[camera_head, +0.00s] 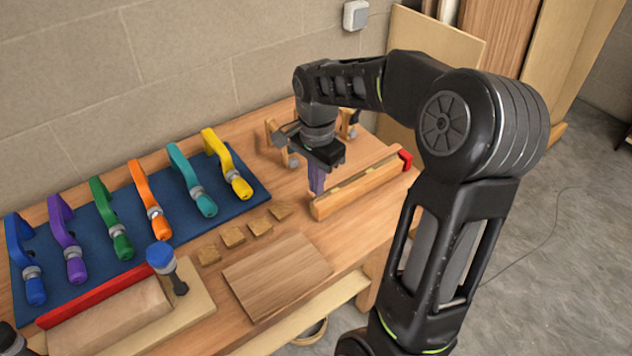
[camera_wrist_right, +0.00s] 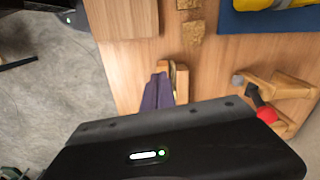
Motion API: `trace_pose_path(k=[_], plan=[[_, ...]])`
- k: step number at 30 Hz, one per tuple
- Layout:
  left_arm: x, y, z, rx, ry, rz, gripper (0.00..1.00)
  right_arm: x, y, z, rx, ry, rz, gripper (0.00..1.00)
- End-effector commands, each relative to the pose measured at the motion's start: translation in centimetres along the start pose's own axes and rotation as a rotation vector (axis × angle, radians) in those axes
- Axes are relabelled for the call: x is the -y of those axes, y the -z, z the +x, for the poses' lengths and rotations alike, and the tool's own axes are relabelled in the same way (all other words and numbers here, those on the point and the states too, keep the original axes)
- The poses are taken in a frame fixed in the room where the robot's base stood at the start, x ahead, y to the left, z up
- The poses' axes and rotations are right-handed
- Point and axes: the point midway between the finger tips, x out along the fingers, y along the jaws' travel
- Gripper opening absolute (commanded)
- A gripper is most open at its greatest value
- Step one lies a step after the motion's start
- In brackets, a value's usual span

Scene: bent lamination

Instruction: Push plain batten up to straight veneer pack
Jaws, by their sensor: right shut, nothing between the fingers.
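A long pale wooden piece (camera_head: 365,188) lies near the table's right front edge. A thin strip with darker patches runs along its top; I cannot clearly separate plain batten from straight veneer pack here. A red end piece (camera_head: 405,160) sits at its far right end. My right gripper (camera_head: 316,189) points down with its purple fingers shut and empty, close by the left end of the wooden piece. I cannot tell whether they touch. In the right wrist view the purple fingers (camera_wrist_right: 157,94) hide part of the wood (camera_wrist_right: 181,82). My left gripper does not show clearly.
Several coloured clamps (camera_head: 151,205) lie on a blue mat (camera_head: 130,251) at left. Small wooden blocks (camera_head: 233,237) and a flat board (camera_head: 277,275) lie in front. A red-edged form with a blue-knobbed clamp (camera_head: 161,258) stands front left. Wooden clamps (camera_head: 272,133) stand behind my gripper.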

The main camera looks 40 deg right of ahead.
Motion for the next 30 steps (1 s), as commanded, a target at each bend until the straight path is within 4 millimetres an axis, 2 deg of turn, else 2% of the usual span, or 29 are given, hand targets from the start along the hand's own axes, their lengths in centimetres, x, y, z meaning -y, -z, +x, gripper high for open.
trace_pose_path(k=[7,11,17,30], plan=[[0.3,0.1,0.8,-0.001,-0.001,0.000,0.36,-0.2,0.3,0.6,-0.002,0.007,0.011,0.00],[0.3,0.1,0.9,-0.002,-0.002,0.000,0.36,-0.2,0.1,0.3,-0.004,0.012,-0.134,0.00],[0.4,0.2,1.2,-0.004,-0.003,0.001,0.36,-0.1,-0.2,0.1,-0.009,0.014,-0.592,0.00],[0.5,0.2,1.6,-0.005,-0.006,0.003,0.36,-0.2,-1.1,-0.4,-0.017,0.004,-1.937,0.00]])
